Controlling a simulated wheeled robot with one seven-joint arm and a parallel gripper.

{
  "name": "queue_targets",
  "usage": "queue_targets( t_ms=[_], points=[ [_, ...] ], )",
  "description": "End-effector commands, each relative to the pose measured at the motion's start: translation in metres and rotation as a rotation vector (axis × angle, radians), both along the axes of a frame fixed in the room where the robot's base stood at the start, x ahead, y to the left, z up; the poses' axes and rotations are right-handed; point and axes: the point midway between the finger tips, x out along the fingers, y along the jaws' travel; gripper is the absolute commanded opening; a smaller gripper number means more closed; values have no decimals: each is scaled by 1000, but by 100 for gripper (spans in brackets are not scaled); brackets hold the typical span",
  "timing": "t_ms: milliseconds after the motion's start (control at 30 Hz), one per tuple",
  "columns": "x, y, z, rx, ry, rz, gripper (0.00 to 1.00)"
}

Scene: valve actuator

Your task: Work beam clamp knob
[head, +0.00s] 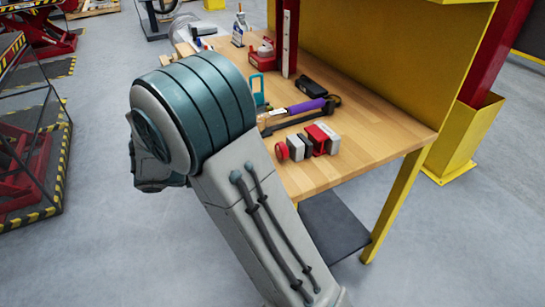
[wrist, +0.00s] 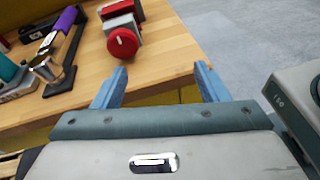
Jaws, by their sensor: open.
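The beam clamp is a grey and red device (head: 317,139) lying on the wooden bench. Its round red knob (head: 281,151) faces the left side of the head view. In the wrist view the red knob (wrist: 122,43) shows a small white mark, with the grey and red body (wrist: 122,14) behind it. My gripper (wrist: 162,76) is open and empty, with its blue fingers spread. The knob is ahead of the fingers, apart from them and a little left of the middle between them. My arm hides the gripper in the head view.
A purple-handled tool (head: 305,106) and a dark bar (head: 300,119) lie behind the clamp. A red upright post (head: 290,40) and yellow back panel (head: 370,60) stand on the bench (head: 385,125). The bench top right of the clamp is clear.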

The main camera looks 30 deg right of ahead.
Motion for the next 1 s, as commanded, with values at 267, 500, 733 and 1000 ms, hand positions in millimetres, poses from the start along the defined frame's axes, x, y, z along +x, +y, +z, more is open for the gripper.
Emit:
queue_targets(
  t_ms=[267,500,733,1000],
  points=[
    [38,33,-17,-246,123,153,67],
    [42,17,-16,-272,135,163,67],
    [43,-31,-16,-270,135,160,67],
    [45,-81,-16,-268,134,162,67]
  ],
)
